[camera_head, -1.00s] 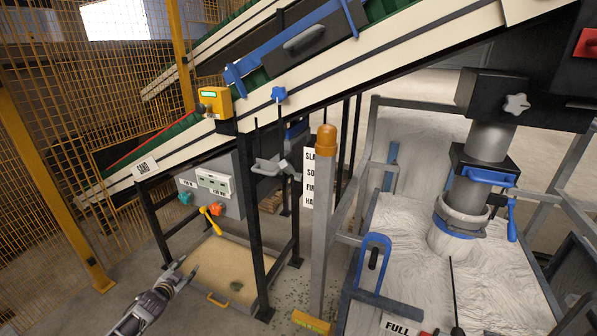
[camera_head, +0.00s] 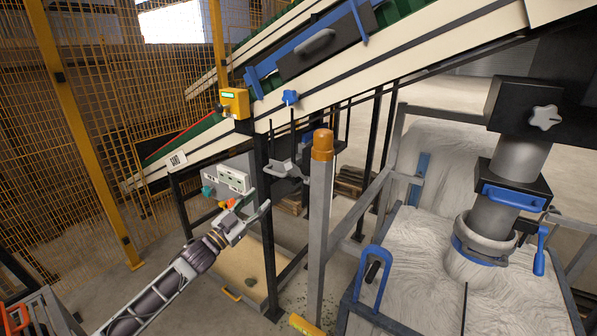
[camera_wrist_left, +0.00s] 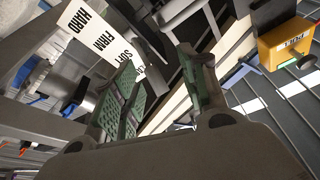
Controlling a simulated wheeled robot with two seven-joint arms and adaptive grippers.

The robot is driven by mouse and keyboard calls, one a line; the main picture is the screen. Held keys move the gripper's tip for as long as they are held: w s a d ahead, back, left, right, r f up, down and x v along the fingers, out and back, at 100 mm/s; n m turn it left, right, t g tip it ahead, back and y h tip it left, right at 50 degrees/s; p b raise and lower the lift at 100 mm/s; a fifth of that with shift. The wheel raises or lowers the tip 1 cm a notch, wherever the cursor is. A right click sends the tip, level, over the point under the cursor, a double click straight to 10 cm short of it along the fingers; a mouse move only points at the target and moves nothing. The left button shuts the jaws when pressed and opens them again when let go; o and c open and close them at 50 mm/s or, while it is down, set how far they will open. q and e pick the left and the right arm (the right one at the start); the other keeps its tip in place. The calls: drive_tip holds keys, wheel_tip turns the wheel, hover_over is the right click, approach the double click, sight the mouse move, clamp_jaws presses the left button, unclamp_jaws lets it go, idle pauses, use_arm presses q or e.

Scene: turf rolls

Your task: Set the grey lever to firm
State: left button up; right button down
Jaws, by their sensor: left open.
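The grey lever (camera_head: 283,168) sticks out beside the black conveyor leg, below the blue star knob, in the head view. The white plate with HARD, FIRM and SOFT (camera_wrist_left: 88,32) shows at the upper left of the left wrist view; in the head view the orange-capped post hides it. I cannot tell which word the lever stands at. My left gripper (camera_head: 254,207) is open and empty, below and left of the lever and apart from it. Its green-padded fingers show in the left wrist view (camera_wrist_left: 157,62). My right gripper is not in view.
The orange-capped post (camera_head: 321,190) stands just right of the lever. A grey control box (camera_head: 234,178) with coloured knobs is behind my left gripper. A yellow box (camera_head: 234,103) hangs on the conveyor above. A sand-coloured tray (camera_head: 232,270) lies on the floor below.

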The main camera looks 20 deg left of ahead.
use_arm(q)
drive_tip(key=s+d+r+h, duration=0.1)
drive_tip(key=s+d+r+n+h, duration=0.1)
drive_tip(key=d+r+h, duration=0.1)
drive_tip(key=shift+r, duration=0.1)
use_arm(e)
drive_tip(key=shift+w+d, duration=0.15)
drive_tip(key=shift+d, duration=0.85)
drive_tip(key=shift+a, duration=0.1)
